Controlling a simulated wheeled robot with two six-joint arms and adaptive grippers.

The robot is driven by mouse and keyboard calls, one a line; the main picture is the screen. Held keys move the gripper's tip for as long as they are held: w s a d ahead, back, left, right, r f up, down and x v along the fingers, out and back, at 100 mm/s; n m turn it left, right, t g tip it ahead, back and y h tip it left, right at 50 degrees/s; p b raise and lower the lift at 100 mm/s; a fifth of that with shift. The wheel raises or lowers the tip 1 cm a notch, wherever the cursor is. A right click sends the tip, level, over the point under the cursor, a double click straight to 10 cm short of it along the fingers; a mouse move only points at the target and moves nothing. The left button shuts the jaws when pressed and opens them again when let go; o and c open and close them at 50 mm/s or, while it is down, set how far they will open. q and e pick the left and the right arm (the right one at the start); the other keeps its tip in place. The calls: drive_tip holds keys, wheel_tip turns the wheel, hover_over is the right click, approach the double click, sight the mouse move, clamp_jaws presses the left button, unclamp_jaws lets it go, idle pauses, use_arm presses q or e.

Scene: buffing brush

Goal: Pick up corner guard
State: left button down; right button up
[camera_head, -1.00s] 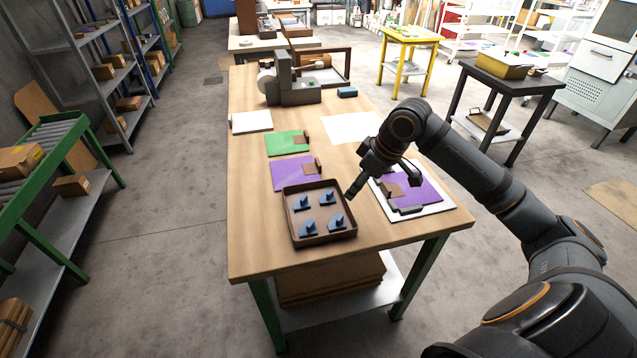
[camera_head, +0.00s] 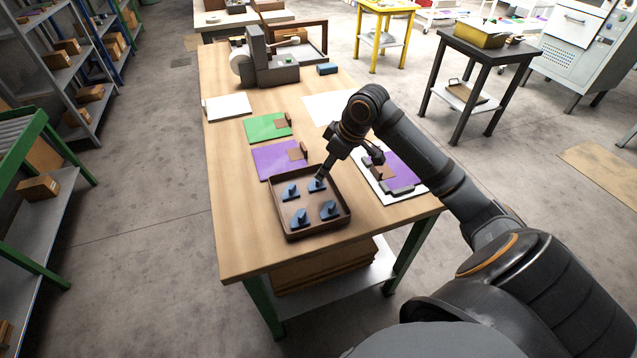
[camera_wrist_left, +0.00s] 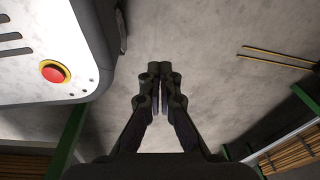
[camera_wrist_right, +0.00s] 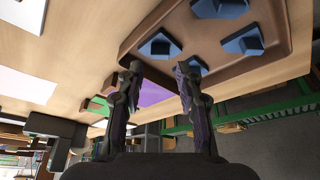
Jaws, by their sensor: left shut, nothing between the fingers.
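Several blue corner guards lie in a brown tray (camera_head: 290,236) near the front of the table. One corner guard (camera_head: 317,185) is at the tray's far right, close to a fingertip of my right gripper (camera_head: 348,168). In the right wrist view, my right gripper (camera_wrist_right: 160,72) is open and empty; one corner guard (camera_wrist_right: 160,45) shows just beyond its fingertips, apart from them, and another (camera_wrist_right: 243,40) lies to the right. The right finger partly hides a further one. My left gripper (camera_wrist_left: 158,75) is shut and empty above the floor, away from the table.
Purple sheets (camera_head: 273,162) and a green sheet (camera_head: 263,125) with brown pieces lie by the tray on the wooden table (camera_head: 240,215). A grey machine (camera_head: 268,68) stands at the back. The tray's raised rim surrounds the corner guards. The table's front strip is clear.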

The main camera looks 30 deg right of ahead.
sight(321, 185)
drive_tip(key=x, duration=0.4)
drive_tip(key=shift+f, duration=0.35)
use_arm(q)
drive_tip(key=shift+s+f, duration=0.25)
drive_tip(key=shift+s, duration=0.55)
use_arm(e)
drive_tip(key=c, duration=0.5)
